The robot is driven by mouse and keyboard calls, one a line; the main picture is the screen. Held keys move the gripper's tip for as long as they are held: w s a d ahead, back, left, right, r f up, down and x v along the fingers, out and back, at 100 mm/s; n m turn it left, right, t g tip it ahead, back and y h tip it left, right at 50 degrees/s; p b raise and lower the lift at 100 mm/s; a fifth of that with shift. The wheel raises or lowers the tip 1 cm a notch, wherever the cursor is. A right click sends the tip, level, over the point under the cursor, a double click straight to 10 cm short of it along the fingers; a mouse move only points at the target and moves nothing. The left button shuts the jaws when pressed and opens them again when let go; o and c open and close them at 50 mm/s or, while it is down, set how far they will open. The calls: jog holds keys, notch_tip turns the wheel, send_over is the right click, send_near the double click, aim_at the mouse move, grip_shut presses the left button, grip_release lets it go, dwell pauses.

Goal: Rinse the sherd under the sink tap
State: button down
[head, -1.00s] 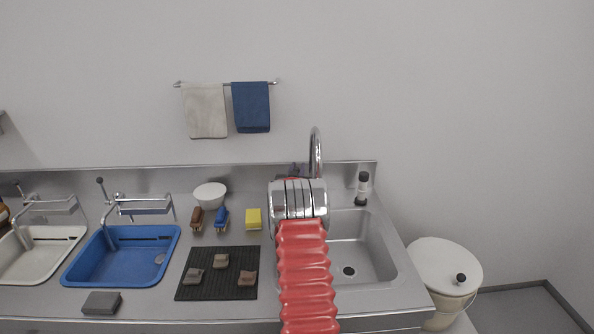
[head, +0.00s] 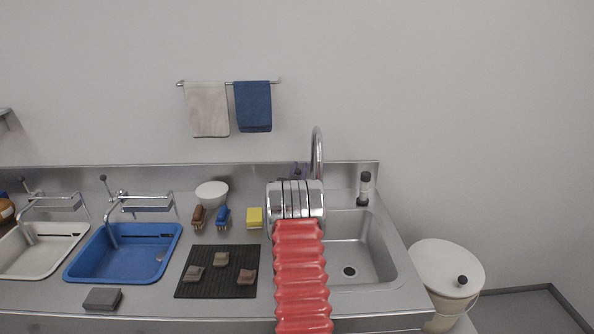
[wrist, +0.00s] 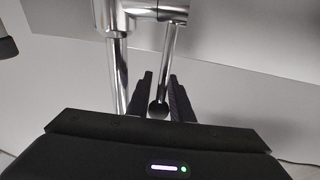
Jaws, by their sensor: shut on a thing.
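The sink tap's tall chrome spout (head: 317,150) stands behind the steel sink (head: 375,250). In the wrist view, the chrome tap post (wrist: 116,65) is close, with a thin lever rod (wrist: 171,55) running from its top toward me. My gripper (wrist: 161,92) has its two dark fingers on either side of the rod's dark end and is shut on it. In the head view, my red arm and silver wrist hide the fingers and the lever. Three small brownish sherds (head: 220,259) lie apart on the black mat (head: 213,290). No water shows.
Left of the mat are a blue basin (head: 112,265) and a white basin (head: 35,262) with taps. Brushes (head: 223,217), a yellow sponge (head: 254,218) and a white bowl (head: 212,193) stand behind the mat. A dark bottle (head: 363,188) is behind the sink. A lidded bin (head: 445,265) stands right.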

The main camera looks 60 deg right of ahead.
jog(key=c, duration=1.9)
grip_release()
jog(key=shift+s, duration=0.1)
jog(key=shift+o, duration=0.2)
jog(key=shift+a, duration=0.1)
jog(key=v, duration=1.3)
jog(key=shift+s+a, duration=0.25)
jog(key=shift+f, duration=0.15)
